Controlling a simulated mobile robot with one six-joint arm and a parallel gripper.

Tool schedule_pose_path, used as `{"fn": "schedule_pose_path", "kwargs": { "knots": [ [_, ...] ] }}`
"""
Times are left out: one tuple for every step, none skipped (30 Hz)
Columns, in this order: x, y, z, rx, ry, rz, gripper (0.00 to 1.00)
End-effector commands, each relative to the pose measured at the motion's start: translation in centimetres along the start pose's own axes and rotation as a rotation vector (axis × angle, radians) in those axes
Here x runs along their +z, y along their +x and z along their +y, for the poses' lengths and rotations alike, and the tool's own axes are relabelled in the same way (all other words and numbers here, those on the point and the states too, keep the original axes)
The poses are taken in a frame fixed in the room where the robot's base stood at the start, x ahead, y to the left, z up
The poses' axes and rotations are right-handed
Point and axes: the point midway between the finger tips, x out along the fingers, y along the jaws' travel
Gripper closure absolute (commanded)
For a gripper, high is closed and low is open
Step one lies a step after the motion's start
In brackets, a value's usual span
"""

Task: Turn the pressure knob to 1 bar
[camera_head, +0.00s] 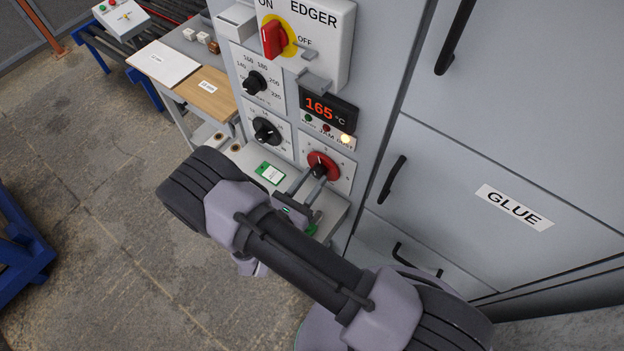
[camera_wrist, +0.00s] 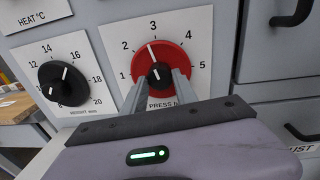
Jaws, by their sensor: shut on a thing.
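The pressure knob is a round red dial with a black grip at its centre. It is on the machine's front panel, in the wrist view (camera_wrist: 172,55) and in the head view (camera_head: 327,159). A scale from 1 to 5 surrounds it. My gripper (camera_wrist: 158,82) has a finger on either side of the black grip and is shut on the knob. In the head view my gripper (camera_head: 313,176) reaches the dial from below. The fingers and gripper body hide the dial's lower part and part of the label.
The black height knob (camera_wrist: 63,82) is left of the dial. The heat knob (camera_head: 256,83), a 165 °C display (camera_head: 327,110) and the red edger switch (camera_head: 273,39) are above. Cabinet doors with black handles (camera_head: 392,179) are at right. A shelf (camera_head: 240,158) lies below.

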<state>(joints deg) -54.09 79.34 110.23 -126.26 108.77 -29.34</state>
Motion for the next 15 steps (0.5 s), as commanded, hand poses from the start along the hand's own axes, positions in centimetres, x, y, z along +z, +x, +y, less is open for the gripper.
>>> {"fn": "schedule_pose_path", "kwargs": {
  "knots": [
    [-0.04, -0.01, 0.0, 0.0, -0.041, 0.003, 1.0],
    [-0.04, -0.01, 0.0, 0.0, -0.069, 0.005, 1.0],
    [-0.03, -0.01, 0.0, 0.0, -0.108, 0.007, 1.0],
    [-0.03, -0.01, 0.0, 0.0, -0.136, 0.009, 1.0],
    [-0.02, -0.01, 0.01, 0.0, -0.165, 0.011, 1.0],
    [-0.01, -0.01, 0.0, -0.001, -0.203, 0.013, 1.0],
    [0.0, -0.01, 0.0, -0.001, -0.232, 0.015, 1.0],
    [0.01, -0.01, 0.0, -0.002, -0.26, 0.016, 1.0],
    [0.02, -0.01, 0.0, -0.002, -0.298, 0.018, 1.0],
    [0.03, -0.01, -0.01, -0.003, -0.327, 0.02, 1.0],
    [0.04, -0.01, -0.01, -0.003, -0.355, 0.022, 1.0],
    [0.05, -0.01, -0.01, -0.004, -0.393, 0.024, 1.0],
    [0.06, -0.01, -0.01, -0.004, -0.422, 0.025, 1.0],
    [0.06, -0.01, -0.01, -0.004, -0.45, 0.027, 1.0],
    [0.06, -0.01, 0.0, -0.004, -0.488, 0.029, 1.0]
  ]
}}
